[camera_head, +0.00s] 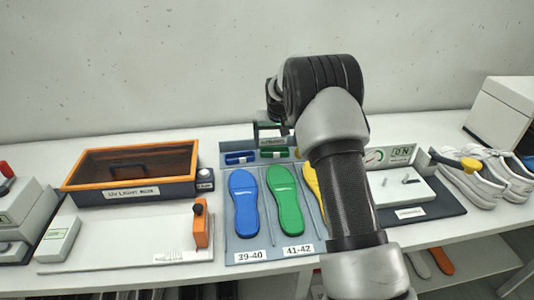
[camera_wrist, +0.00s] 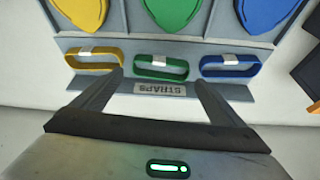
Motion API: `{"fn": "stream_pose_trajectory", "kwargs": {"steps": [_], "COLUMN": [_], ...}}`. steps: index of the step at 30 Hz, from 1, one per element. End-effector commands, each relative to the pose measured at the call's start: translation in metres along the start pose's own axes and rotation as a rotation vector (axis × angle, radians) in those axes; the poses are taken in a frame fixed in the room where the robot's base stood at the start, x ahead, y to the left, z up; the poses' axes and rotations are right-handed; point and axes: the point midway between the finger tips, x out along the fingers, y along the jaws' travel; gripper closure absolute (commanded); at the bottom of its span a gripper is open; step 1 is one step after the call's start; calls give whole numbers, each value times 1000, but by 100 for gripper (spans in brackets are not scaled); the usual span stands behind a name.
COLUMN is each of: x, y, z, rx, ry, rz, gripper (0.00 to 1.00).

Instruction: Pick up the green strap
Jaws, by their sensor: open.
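The green strap (camera_wrist: 160,74) is a closed loop with a white tag, lying in the middle of the strap row in the wrist view. It also shows in the head view (camera_head: 274,154) at the back of the tray, just below the arm's end. My gripper (camera_wrist: 159,82) is open and empty. Its two fingers point toward the green strap, one to each side of it, and they do not appear to touch it. In the head view my arm hides most of the gripper.
A yellow strap (camera_wrist: 94,65) and a blue strap (camera_wrist: 229,72) flank the green one. The grey tray (camera_head: 229,258) also holds blue and green insoles. A UV light box (camera_head: 128,197) stands left; a press station (camera_head: 408,190) and white shoes (camera_head: 478,187) stand right.

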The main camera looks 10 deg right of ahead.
Motion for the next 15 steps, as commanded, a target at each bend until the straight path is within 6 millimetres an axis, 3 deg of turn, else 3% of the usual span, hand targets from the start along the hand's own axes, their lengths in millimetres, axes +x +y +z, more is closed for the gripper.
{"fn": "stream_pose_trajectory", "kwargs": {"steps": [9, 15], "x": [44, 50], "y": [-2, -2], "z": [3, 2], "rx": [0, 0], "ry": [-2, 0], "rz": [0, -1], "gripper": [7, 7]}}
